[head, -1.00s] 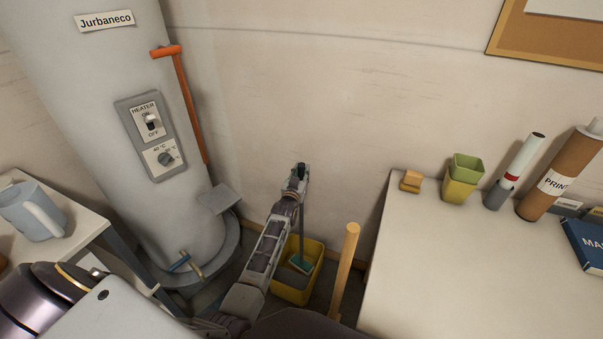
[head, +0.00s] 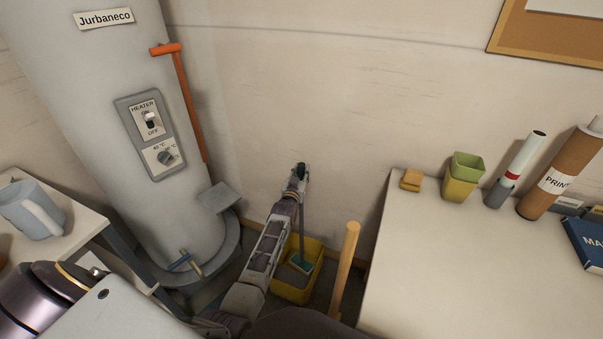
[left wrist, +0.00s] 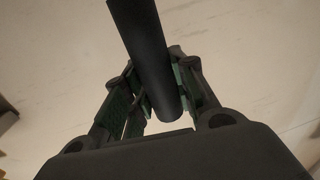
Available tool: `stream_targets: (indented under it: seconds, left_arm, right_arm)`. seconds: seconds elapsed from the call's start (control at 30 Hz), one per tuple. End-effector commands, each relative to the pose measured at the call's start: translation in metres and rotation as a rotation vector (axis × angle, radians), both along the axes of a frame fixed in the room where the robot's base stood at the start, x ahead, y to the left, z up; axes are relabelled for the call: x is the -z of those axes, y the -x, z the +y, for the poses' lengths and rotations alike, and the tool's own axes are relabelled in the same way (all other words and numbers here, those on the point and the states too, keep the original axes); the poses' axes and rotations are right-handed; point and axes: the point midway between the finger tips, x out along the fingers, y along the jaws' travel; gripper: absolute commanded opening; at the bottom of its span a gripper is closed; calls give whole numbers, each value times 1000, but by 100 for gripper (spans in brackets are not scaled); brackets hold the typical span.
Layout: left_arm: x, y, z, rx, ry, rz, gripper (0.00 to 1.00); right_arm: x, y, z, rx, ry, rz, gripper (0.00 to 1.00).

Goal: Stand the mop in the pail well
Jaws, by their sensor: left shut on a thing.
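The mop has a thin dark handle (head: 302,222) that runs down from my left gripper (head: 299,172) to a teal head (head: 301,263). The mop is close to upright, and its head shows within the outline of the yellow pail (head: 287,292) on the floor. I cannot tell whether the head touches the pail's bottom. In the left wrist view the dark handle (left wrist: 147,50) passes between the fingers of my left gripper (left wrist: 158,98), which is shut on it. My right gripper is not in view.
A wooden pole (head: 345,268) stands just right of the pail. The grey water heater (head: 130,130) is on the left, with an orange-handled tool (head: 183,90) beside it. A white table (head: 450,265) on the right bears a green pot (head: 461,178) and tubes.

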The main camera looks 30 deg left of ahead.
Motion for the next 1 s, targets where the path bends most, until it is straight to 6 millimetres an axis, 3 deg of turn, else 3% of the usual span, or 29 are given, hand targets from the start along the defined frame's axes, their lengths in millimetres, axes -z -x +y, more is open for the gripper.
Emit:
stream_targets:
  seconds: [0.5, 0.53, 0.7, 1.0]
  left_arm:
    - [6, -1, 0, 0, -1, -4, 0]
    - [5, -1, 0, 0, -1, -4, 31]
    - [6, 0, 0, 0, -1, -3, 52]
    - [9, 0, 0, 0, 1, 3, 52]
  right_arm:
    - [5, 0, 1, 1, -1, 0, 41]
    - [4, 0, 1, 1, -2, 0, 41]
    - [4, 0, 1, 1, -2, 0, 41]
    - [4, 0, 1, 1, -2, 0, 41]
